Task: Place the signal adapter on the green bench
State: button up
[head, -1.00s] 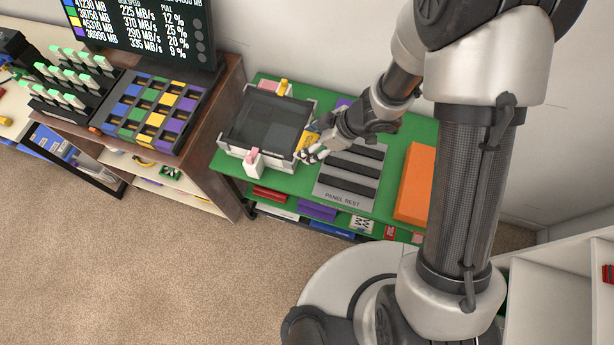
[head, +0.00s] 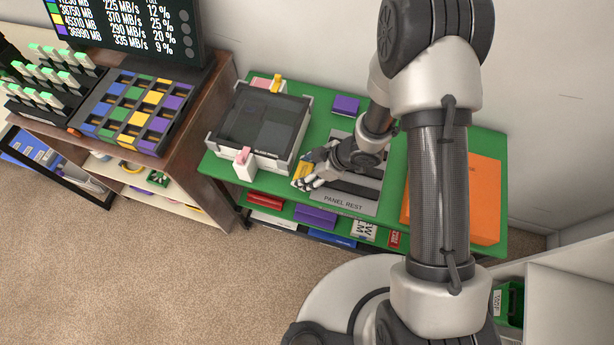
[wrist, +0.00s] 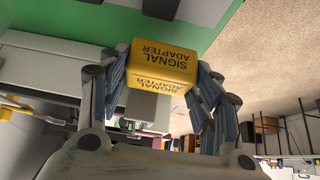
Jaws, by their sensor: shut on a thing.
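The signal adapter (wrist: 160,67) is a yellow block with dark lettering, held between the fingers of my gripper (wrist: 155,95) in the wrist view. In the head view my gripper (head: 306,178) is over the front part of the green bench (head: 322,130), between the grey box and the panel rest. A bit of the yellow adapter (head: 301,170) shows there beside the fingers. I cannot tell whether the adapter touches the bench top.
A grey-and-black box (head: 262,122) stands left of my gripper, with a white-and-pink piece (head: 244,162) at its front. The panel rest (head: 345,203) lies to the right, then an orange block (head: 478,200). A purple block (head: 346,105) lies at the back. A narrow green strip is clear.

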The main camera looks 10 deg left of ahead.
jog(key=shift+f+b, duration=0.35)
jog(key=shift+f, duration=1)
jog(key=shift+f, duration=0.1)
jog(key=o, duration=1.1)
jog(key=shift+r, duration=0.2)
jog(key=p+v, duration=0.5)
jog(key=v, duration=0.7)
jog(key=shift+p, duration=0.4)
